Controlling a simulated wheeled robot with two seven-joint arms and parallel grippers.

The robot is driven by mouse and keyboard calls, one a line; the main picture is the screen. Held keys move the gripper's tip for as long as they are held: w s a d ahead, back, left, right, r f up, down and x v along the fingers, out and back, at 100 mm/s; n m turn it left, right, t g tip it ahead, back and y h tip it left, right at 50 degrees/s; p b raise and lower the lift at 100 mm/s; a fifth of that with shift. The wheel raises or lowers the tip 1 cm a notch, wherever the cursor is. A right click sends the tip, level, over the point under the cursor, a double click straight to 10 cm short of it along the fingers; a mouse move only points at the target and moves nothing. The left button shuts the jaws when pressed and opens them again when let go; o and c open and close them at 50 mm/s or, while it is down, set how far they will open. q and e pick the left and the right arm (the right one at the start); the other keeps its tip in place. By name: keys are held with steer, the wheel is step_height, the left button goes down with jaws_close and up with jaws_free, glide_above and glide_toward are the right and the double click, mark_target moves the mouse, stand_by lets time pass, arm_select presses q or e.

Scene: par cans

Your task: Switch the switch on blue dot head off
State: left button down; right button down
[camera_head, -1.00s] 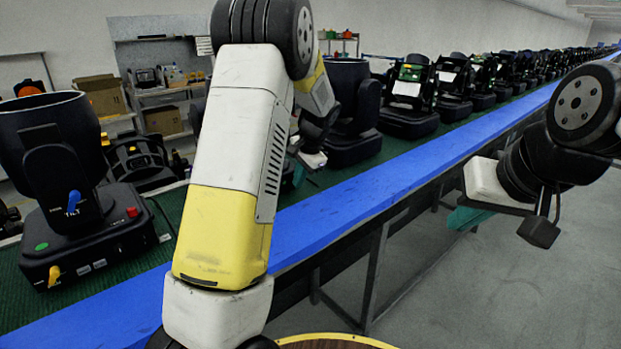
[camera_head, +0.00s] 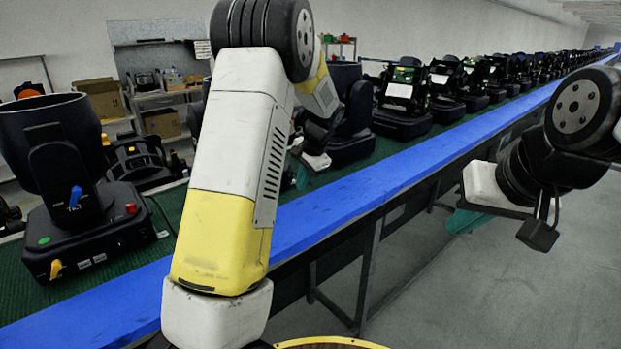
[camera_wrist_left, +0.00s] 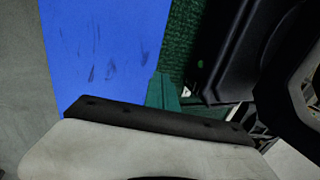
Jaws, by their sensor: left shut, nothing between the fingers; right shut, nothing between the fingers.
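My left gripper (camera_head: 303,177) is mostly behind its own arm, low beside a black moving head (camera_head: 352,140) past the blue table edge. In the left wrist view its teal fingers (camera_wrist_left: 163,92) are together and empty over the blue edge strip, beside a black head base (camera_wrist_left: 232,55). A small greenish spot shows on that base; I cannot make out a blue dot or a switch there. The near left head (camera_head: 85,230) has a green dot, a blue tilt lever and a yellow lever. My right gripper (camera_head: 466,221) is shut and empty over the floor.
The long green table has a blue edge strip (camera_head: 370,190), and a row of black heads (camera_head: 405,95) runs into the distance. Shelves with boxes (camera_head: 160,122) stand behind. Grey floor (camera_head: 480,290) is free on the right.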

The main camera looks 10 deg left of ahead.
arm_select(q)
steer(key=s+d+v, duration=0.1)
steer(key=v, duration=0.8)
steer(key=shift+d, duration=0.2)
